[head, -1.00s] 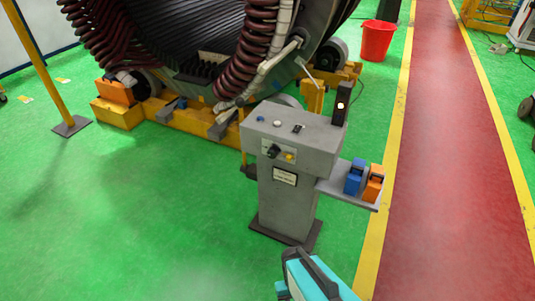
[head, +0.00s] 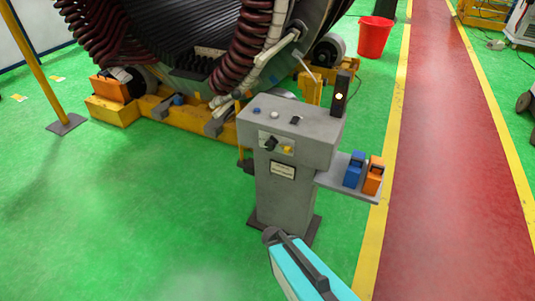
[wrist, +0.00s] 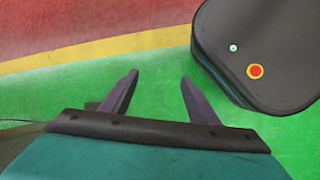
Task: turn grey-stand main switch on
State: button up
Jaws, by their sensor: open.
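The grey stand (head: 284,200) stands upright on the green floor in the head view. Its sloped front panel carries a dark rotary knob (head: 270,143) beside a yellow part (head: 287,150); I cannot read which control is labelled main switch. My gripper (wrist: 158,78) is open and empty over the floor in the wrist view. In the head view, my teal wrist is low, in front of the stand.
A side shelf (head: 333,181) on the stand's right holds a blue block (head: 353,170) and an orange block (head: 373,176). The large stator (head: 170,50) on its yellow base stands behind. A red bucket (head: 374,37) is farther back. Green floor left of the stand is clear.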

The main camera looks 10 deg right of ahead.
jog(key=w+r+n+t+h+b, duration=0.3)
jog(key=w+r+n+t, duration=0.15)
jog(key=w, duration=0.55)
jog(key=n+t+h+b, duration=0.2)
jog(key=n+t+b, duration=0.5)
jog(key=n+t, duration=0.6)
send_near(269, 147)
jog(key=v, duration=0.5)
jog(key=shift+w+a+r+n+g, duration=0.2)
jog(key=shift+r+n+g, duration=0.25)
jog(key=shift+r, duration=0.2)
jog(key=shift+w+d+p, duration=0.1)
jog(key=shift+p, duration=0.2)
jog(key=shift+p+x, duration=0.75)
jog(key=shift+x, duration=6)
jog(key=shift+f, duration=0.15)
jog(key=shift+c, duration=0.2)
jog(key=c, duration=1)
